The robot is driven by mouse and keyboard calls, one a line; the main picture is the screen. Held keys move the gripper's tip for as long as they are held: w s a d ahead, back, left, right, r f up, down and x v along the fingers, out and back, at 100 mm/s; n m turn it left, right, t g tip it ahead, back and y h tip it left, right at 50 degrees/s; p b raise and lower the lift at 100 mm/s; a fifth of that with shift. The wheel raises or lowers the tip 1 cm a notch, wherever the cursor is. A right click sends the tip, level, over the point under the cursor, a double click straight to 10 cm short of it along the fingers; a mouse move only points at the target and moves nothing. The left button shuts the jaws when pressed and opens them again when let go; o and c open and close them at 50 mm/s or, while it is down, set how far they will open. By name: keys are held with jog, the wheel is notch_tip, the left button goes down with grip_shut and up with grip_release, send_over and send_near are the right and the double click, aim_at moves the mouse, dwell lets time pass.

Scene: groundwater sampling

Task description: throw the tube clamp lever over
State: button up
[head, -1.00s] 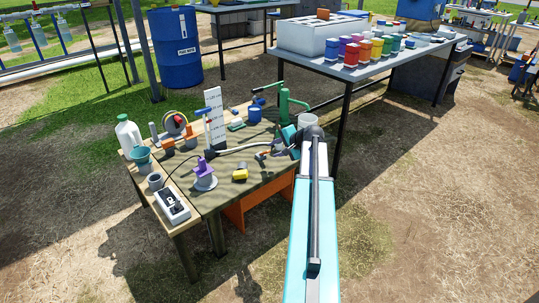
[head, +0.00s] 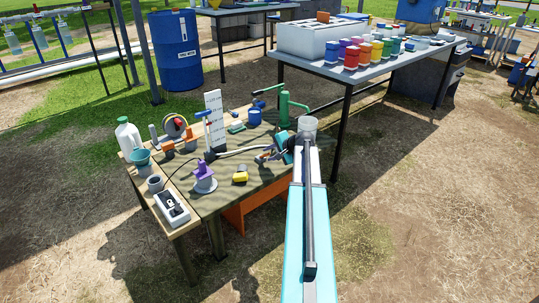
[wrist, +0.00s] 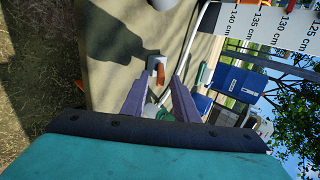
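The tube clamp (wrist: 160,62) is a small pale grey piece with an orange lever (wrist: 151,88), on the wooden table. In the wrist view it lies just beyond and between my fingertips. My gripper (wrist: 157,88) is open, with its two grey-purple fingers apart on either side of the lever; I cannot tell whether either touches it. In the head view my gripper (head: 270,153) reaches in from the right at the table's right side, and its fingers partly hide the clamp. A pale tube (head: 238,153) runs from the left towards the clamp.
A white measuring board (head: 214,118) stands upright behind the tube. A purple-topped pot (head: 205,178) and a yellow-black piece (head: 240,175) sit at the table's front.

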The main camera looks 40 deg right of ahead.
grip_shut()
jog(key=shift+r, duration=0.15)
jog(key=shift+w+r+p, duration=0.3)
jog(key=shift+p, duration=0.6)
jog(key=c, duration=0.5)
grip_release()
jog(key=w+r+g+p, duration=0.1)
jog(key=p, duration=0.2)
jog(key=w+p, duration=0.1)
jog(key=p, duration=0.2)
jog(key=shift+w+d+r+g, duration=0.1)
jog(key=shift+w+r+g, duration=0.2)
jog(key=shift+r+g, duration=0.1)
jog(key=shift+w+p, duration=0.2)
jog(key=shift+p, duration=0.55)
